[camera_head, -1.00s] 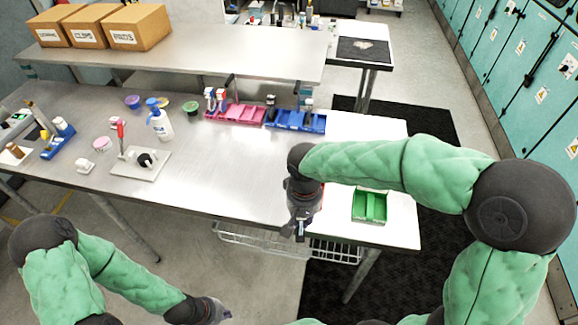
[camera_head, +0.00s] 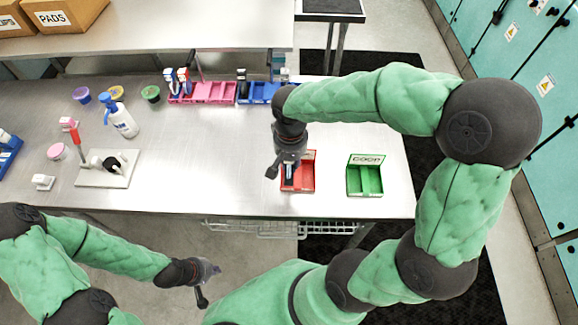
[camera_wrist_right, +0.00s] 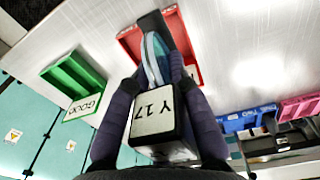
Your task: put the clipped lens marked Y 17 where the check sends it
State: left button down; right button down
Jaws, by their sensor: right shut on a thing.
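My right gripper (camera_wrist_right: 165,95) is shut on the clipped lens (camera_wrist_right: 155,118), a clear round lens in a black clip with a white label reading Y 17. In the head view this gripper (camera_head: 282,168) hangs over the left part of a red tray (camera_head: 307,172), mostly hiding the lens. I cannot tell whether the lens touches the tray. The red tray (camera_wrist_right: 130,42) is behind the lens in the wrist view. A green tray (camera_head: 365,181) labelled GOOD stands to its right. My left gripper (camera_head: 208,285) is empty in front of the table; its opening is unclear.
A white plate with a red lever and black part (camera_head: 108,170) lies at the left. A spray bottle (camera_head: 122,120), small tubs, a pink bin (camera_head: 205,92) and a blue bin (camera_head: 258,92) stand further back. The middle of the tabletop (camera_head: 210,160) is clear.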

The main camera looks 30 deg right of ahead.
jog(key=w+f, duration=0.1)
jog(key=w+d+f, duration=0.1)
jog(key=f, duration=0.1)
jog(key=w+f+b, duration=0.1)
jog(key=f, duration=0.1)
jog(key=shift+w+d, duration=0.2)
jog(key=shift+d, duration=0.15)
jog(key=shift+w+f+b, duration=0.15)
jog(key=shift+f+b, duration=0.15)
jog(key=shift+f, duration=1.35)
jog(key=shift+f, duration=0.1)
jog(key=shift+f, duration=0.15)
jog(key=c, duration=1.1)
grip_release()
jog(key=shift+c, duration=0.2)
jog(key=shift+r, duration=0.2)
